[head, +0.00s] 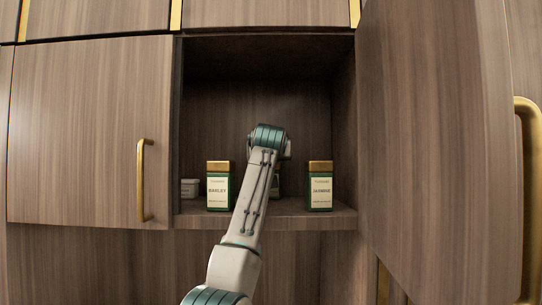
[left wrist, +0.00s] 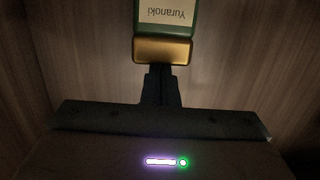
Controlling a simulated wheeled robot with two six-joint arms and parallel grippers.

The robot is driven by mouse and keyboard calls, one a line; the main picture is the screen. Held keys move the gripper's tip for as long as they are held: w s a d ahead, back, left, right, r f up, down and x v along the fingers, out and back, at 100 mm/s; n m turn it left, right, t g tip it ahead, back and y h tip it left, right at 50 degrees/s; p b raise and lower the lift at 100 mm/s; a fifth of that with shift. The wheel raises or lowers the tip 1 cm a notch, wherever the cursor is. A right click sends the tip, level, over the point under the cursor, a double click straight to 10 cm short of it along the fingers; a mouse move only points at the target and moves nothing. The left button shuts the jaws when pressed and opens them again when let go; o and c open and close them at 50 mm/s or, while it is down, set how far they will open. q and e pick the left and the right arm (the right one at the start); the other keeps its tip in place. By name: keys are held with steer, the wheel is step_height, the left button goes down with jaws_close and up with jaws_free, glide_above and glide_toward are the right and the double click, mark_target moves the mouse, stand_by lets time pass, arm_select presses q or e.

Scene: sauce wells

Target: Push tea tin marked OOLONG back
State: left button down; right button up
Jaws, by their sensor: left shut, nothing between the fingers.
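A green tea tin (head: 277,183) stands in the open cabinet compartment, mostly hidden behind my left arm; its name is not readable. In the left wrist view a green tin with a gold lid (left wrist: 162,50) appears upside down, its pale label reading "Yuranoki"; the lower label is cut off, so I cannot read OOLONG. My left gripper (left wrist: 160,76) is shut and empty, its fingertips at the lid's edge; I cannot tell whether they touch. In the head view the fingers are hidden behind my wrist. My right gripper is not in view.
A tin marked BARLEY (head: 220,188) stands left of my arm, and one marked JASMINE (head: 319,188) stands to the right. An open door (head: 435,130) borders the compartment on the right; a closed door (head: 85,130) is left.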

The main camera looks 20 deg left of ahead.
arm_select(q)
steer(key=s+b, duration=0.2)
steer(key=s+d+f+b, duration=0.1)
steer(key=s+b, duration=0.1)
steer(key=shift+d, duration=0.1)
stand_by(0.3)
